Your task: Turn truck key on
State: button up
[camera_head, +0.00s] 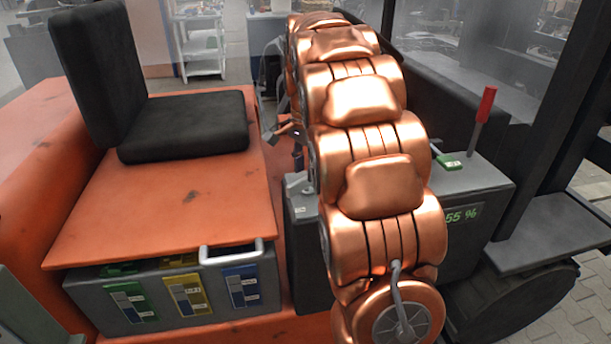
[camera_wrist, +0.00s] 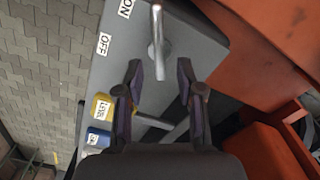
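The grey console (camera_wrist: 190,50) of the truck fills the middle of the wrist view. It carries a white ON label (camera_wrist: 125,8) and a white OFF label (camera_wrist: 104,44). A silver metal piece (camera_wrist: 157,40), which looks like the key, stands right of the labels; I cannot tell its setting. My gripper (camera_wrist: 160,76) is open, its two dark fingers apart. The lower end of the silver piece appears between the fingertips; I cannot tell whether they touch. In the head view my copper arm hides much of the console (camera_head: 480,195).
A yellow button (camera_wrist: 102,106) and a blue button (camera_wrist: 97,137) sit on the console. A black seat (camera_head: 185,125) stands on the orange truck body (camera_head: 165,205). A red-handled lever (camera_head: 485,105) rises at the right. A battery box (camera_head: 90,300) is below the seat.

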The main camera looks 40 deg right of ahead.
aim_at(305, 177)
notch_tip(305, 177, up, 9)
dwell(0.5)
jog(key=shift+f, duration=0.1)
dwell(0.4)
jog(key=s+a+f+n+g+p, duration=0.1)
jog(key=s+a+f+n+p, duration=0.15)
jog(key=s+a+n, duration=0.8)
jog(key=s+a+f+n+p, duration=0.1)
jog(key=s+a+f+n, duration=0.2)
jog(key=s, duration=0.7)
jog(key=s+a+f+n+p, duration=0.1)
jog(key=s+a+f+n, duration=0.2)
jog(key=s+a+f, duration=0.3)
jog(key=s+a, duration=0.1)
jog(key=s, duration=0.3)
jog(key=shift+s+a+g, duration=0.2)
jog(key=shift+s+g, duration=0.2)
jog(key=shift+d, duration=0.15)
